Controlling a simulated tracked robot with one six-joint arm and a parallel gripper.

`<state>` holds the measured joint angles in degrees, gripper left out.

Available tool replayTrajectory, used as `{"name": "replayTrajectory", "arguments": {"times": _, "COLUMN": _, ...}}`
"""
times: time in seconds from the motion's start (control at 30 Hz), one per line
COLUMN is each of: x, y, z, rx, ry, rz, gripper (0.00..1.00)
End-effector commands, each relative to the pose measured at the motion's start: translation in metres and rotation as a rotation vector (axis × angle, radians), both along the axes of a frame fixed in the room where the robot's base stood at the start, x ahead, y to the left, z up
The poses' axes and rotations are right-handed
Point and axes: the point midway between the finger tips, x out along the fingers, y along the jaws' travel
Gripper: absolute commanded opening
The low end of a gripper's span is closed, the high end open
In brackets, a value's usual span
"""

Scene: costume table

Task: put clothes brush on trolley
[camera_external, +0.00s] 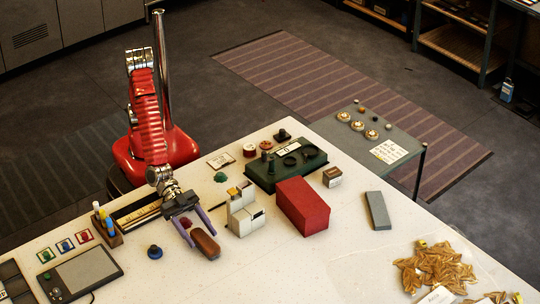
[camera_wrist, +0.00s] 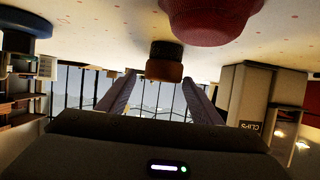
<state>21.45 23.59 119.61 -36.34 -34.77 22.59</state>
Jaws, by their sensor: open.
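The clothes brush (camera_external: 206,245) is brown and lies on the pale table in front of my gripper. My gripper (camera_external: 204,238) is open and empty, its two purple fingers reaching toward the brush's near end. In the wrist view, which looks upside down, the brush's brown body and dark underside (camera_wrist: 165,66) show just beyond and between my fingertips (camera_wrist: 158,78). I cannot tell whether the fingers touch it. The trolley (camera_external: 400,125) is the grey-topped stand beyond the table's far right edge, with several small round items and a lettered card on it.
A dark red item (camera_external: 187,222) lies close to my fingers; a blue knob (camera_external: 155,251) is to their left. Bare table lies in front of the brush.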

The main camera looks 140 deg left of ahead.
Motion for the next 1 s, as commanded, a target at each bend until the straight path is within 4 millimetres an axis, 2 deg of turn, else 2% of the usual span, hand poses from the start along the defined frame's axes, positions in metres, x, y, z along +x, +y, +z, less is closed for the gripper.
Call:
{"name": "replayTrajectory", "arguments": {"times": 0.3, "x": 0.003, "y": 0.0, "z": -0.001, "rx": 0.0, "ry": 0.0, "rz": 0.0, "gripper": 0.59}}
{"name": "replayTrajectory", "arguments": {"times": 0.7, "x": 0.042, "y": 0.001, "z": -0.015, "rx": 0.001, "ry": 0.002, "rz": 0.0, "gripper": 0.59}}
{"name": "replayTrajectory", "arguments": {"times": 1.0, "x": 0.049, "y": 0.001, "z": -0.017, "rx": 0.0, "ry": 0.001, "rz": -0.001, "gripper": 0.59}}
